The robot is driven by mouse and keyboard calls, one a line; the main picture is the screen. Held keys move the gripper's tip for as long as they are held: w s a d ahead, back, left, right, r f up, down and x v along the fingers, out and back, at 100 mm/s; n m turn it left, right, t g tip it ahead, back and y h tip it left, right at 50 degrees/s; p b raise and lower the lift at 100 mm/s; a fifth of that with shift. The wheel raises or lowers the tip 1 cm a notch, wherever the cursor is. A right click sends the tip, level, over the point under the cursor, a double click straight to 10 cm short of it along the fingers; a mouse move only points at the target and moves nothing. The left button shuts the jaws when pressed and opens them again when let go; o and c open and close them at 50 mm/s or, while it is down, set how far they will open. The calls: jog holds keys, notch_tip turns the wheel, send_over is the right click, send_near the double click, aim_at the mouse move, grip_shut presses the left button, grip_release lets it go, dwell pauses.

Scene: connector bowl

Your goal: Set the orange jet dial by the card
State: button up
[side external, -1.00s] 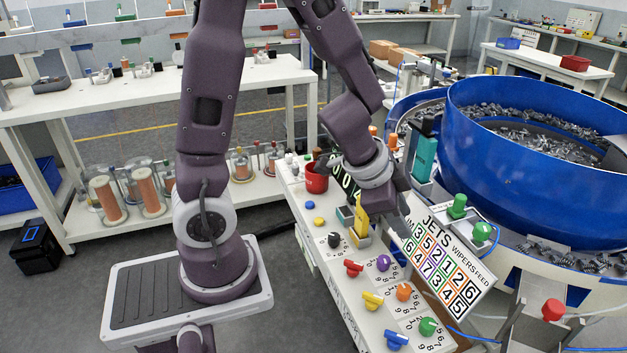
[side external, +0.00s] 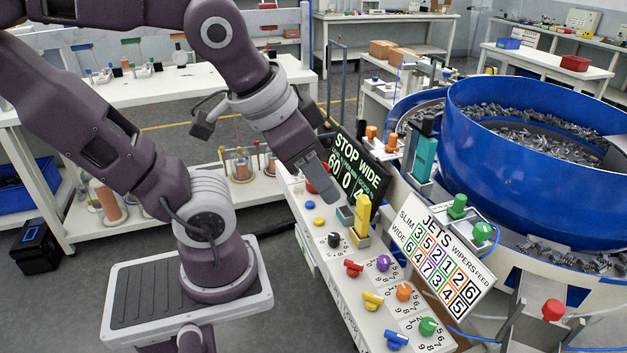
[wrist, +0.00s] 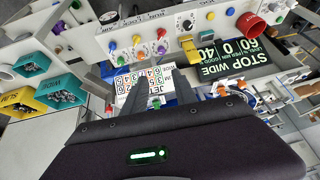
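The orange jet dial (side external: 403,291) sits on the white console, between the purple dial (side external: 383,263) and the green dial (side external: 428,326). Numbers ring it, but its pointer setting is too small to read. The card (side external: 440,254) is headed JETS, WIPERS and FEED, with rows SLIM and WIDE of numbers in coloured frames. The dark display (side external: 357,172) reads STOP WIDE above some digits. My gripper (side external: 326,196) is at the console's far left end, well apart from the orange dial. In the wrist view its fingers (wrist: 143,88) stand apart with nothing between them.
A yellow lever (side external: 362,216) stands upright beside the black knob (side external: 334,240). Red (side external: 354,268), yellow (side external: 372,300) and blue (side external: 396,340) switches line the console's near side. The large blue bowl (side external: 490,150) fills the right. Space above the dials is clear.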

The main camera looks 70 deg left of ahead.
jog(key=shift+s+d+r+h, duration=0.2)
jog(key=shift+s+d+h, duration=0.3)
jog(key=shift+s+d, duration=0.3)
jog(key=shift+w, duration=0.15)
jog(key=n+g+y, duration=0.2)
jog(key=n+y, duration=0.1)
jog(key=n, duration=0.5)
send_over(404, 290)
jog(key=s+d, duration=0.2)
jog(key=f, duration=2)
jog(key=shift+a, duration=0.2)
jog(key=x, duration=0.6)
jog(key=shift+f, duration=0.25)
